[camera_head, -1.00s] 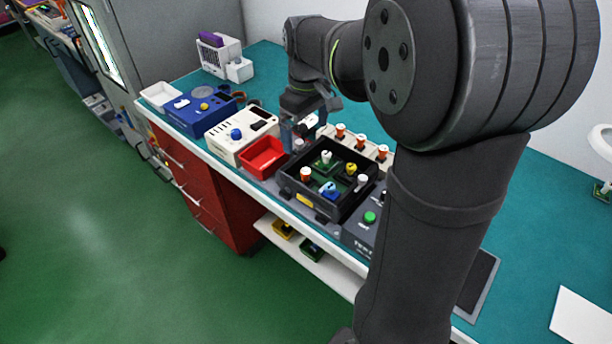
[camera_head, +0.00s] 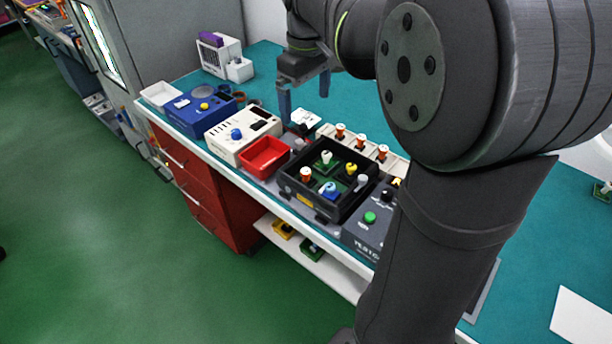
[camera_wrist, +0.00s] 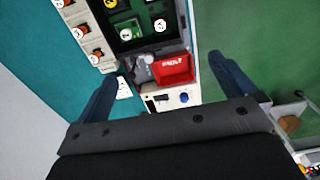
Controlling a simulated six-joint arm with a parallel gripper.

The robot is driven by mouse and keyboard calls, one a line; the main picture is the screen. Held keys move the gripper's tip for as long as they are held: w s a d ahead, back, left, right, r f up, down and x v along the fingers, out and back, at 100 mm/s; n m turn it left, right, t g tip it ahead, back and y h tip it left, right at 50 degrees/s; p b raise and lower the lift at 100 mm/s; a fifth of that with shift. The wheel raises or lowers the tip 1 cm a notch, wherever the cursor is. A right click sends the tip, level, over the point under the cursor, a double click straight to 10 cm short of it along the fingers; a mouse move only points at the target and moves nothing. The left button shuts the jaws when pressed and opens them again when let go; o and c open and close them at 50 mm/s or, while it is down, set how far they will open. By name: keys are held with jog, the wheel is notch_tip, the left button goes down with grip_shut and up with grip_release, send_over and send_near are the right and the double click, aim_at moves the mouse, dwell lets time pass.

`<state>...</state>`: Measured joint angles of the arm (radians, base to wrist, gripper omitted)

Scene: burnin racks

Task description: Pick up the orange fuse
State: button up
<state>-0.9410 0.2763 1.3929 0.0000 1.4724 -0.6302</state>
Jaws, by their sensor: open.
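Several orange fuses with white caps are in view. Three stand in a row in a pale rack (camera_head: 361,141) behind the black tray; the nearest to my gripper is the left orange fuse (camera_head: 340,131). The row also shows at the upper left of the wrist view, with its lowest orange fuse (camera_wrist: 95,57). Another orange-and-white fuse (camera_head: 306,175) stands in the black tray's left corner. My gripper (camera_head: 304,97) is open and empty, above the bench and left of the rack. In the wrist view its fingers (camera_wrist: 165,72) are spread wide, with no fuse between them.
The black tray (camera_head: 318,211) holds several fuses and sockets. A red bin (camera_head: 264,157), a white device with a blue knob (camera_head: 247,138) and a blue device (camera_head: 199,115) stand left of it. A grey tester (camera_head: 367,232) is at its right.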

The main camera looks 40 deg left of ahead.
jog(key=shift+r, duration=1.05)
jog(key=c, duration=1.4)
send_over(306, 171)
notch_tip(306, 171, down, 19)
jog(key=shift+d+r, duration=0.1)
jog(key=shift+f, duration=2.85)
